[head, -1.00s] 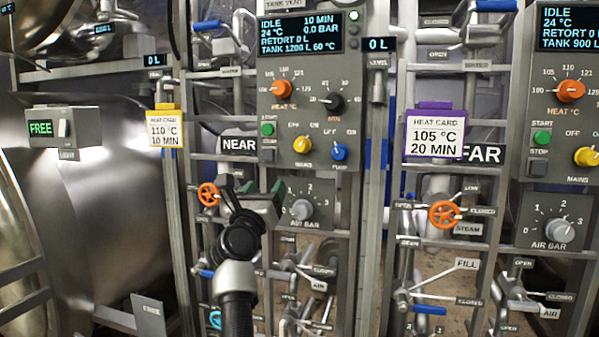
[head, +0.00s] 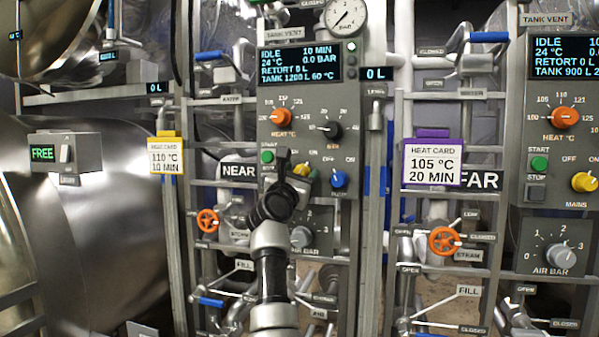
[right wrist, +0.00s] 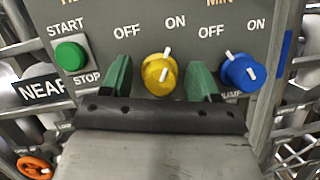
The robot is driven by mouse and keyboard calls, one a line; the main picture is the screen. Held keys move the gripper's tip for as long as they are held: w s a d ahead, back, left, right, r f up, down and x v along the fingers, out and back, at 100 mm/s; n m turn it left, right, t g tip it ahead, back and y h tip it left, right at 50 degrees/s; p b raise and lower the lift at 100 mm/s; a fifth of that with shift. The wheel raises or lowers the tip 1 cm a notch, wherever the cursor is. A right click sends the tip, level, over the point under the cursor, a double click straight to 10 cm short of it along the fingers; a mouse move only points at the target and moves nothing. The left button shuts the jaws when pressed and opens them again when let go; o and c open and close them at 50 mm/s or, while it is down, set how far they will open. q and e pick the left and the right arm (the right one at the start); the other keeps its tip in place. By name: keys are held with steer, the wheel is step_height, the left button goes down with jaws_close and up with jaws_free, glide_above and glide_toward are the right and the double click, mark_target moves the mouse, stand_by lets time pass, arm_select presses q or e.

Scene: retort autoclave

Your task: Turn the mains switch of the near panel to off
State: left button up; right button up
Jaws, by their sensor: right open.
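The near panel (head: 345,100) is grey, with the NEAR label (head: 238,171) at its left. Its yellow mains switch (head: 306,170) is partly hidden behind my right gripper (head: 289,166) in the head view. In the right wrist view, the yellow switch (right wrist: 159,76) sits between the two green fingers of my right gripper (right wrist: 160,79), with a gap on each side. The gripper is open and empty. The switch's white mark points up, towards ON. My left gripper is in neither view.
The blue pump knob (right wrist: 241,74) is close to the right finger, its mark towards OFF. The green start button (right wrist: 70,56) is left of the left finger. The air bar knob (head: 301,237) and orange valve wheel (head: 208,221) are lower. Pipes and rails surround the panel.

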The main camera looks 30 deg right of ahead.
steer(key=shift+d, duration=0.1)
steer(key=c, duration=0.9)
steer(key=n+t+y+p, duration=0.1)
steer(key=n+p, duration=0.1)
steer(key=p, duration=0.2)
steer(key=n+t+y+p, duration=0.1)
steer(key=n+p, duration=0.2)
steer(key=p, duration=0.1)
steer(key=r+n+t+p, duration=0.1)
steer(key=n+p, duration=0.1)
steer(key=p, duration=0.3)
steer(key=shift+r+n+y, duration=0.1)
steer(key=shift+n+y, duration=0.2)
steer(key=shift+y, duration=0.1)
steer(key=n+y+p, duration=0.1)
steer(key=n+p, duration=0.1)
steer(key=p, duration=0.3)
steer(key=n+t+y+p, duration=0.1)
steer(key=n+p, duration=0.2)
steer(key=p, duration=0.2)
steer(key=n+t+y+p, duration=0.1)
steer(key=n+p, duration=0.2)
steer(key=p, duration=0.2)
steer(key=shift+f+y+p, duration=0.3)
steer(key=shift+f+p, duration=0.05)
steer(key=shift+f+n+y+p, duration=0.25)
steer(key=shift+n+y+p, duration=0.15)
steer(key=shift+n+p, duration=0.55)
steer(key=o, duration=0.9)
steer(key=shift+f, duration=0.1)
